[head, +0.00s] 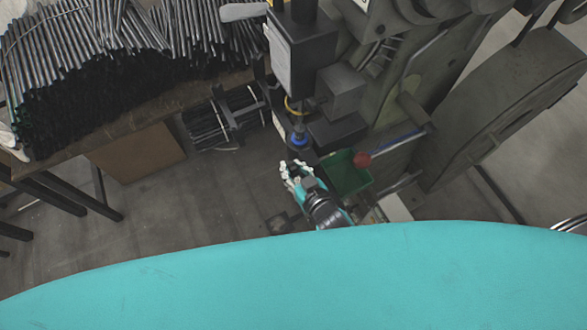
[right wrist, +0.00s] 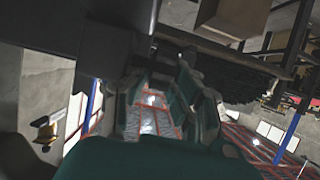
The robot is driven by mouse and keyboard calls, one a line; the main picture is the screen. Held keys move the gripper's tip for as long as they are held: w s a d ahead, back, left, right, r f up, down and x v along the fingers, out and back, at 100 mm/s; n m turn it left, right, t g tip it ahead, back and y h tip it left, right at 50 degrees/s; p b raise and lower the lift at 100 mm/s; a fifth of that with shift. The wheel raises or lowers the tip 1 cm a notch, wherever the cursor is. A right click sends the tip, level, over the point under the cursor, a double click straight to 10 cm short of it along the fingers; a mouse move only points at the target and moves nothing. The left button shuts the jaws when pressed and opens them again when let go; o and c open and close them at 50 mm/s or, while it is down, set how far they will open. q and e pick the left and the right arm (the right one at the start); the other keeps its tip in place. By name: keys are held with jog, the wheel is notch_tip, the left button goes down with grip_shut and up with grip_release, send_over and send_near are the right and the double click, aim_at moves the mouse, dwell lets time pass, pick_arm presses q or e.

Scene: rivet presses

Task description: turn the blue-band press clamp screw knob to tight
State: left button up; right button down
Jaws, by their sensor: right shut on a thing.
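The press (head: 305,50) stands at the top centre of the head view, with a blue band (head: 298,139) around the lower end of its ram. My right gripper (head: 293,168) is just below the blue band, at the press's front. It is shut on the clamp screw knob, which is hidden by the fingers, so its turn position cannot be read. In the right wrist view the gripper fingers (right wrist: 168,88) reach up beside the dark press body (right wrist: 105,45). My left gripper is not in view.
A green bin (head: 347,176) and a red ball knob (head: 362,160) are close to the right of my gripper. A large flywheel (head: 505,110) is at right. A table (head: 150,105) with piled rods stands at left.

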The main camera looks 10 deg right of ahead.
jog(key=c, duration=1.2)
grip_release()
jog(key=v, duration=1.2)
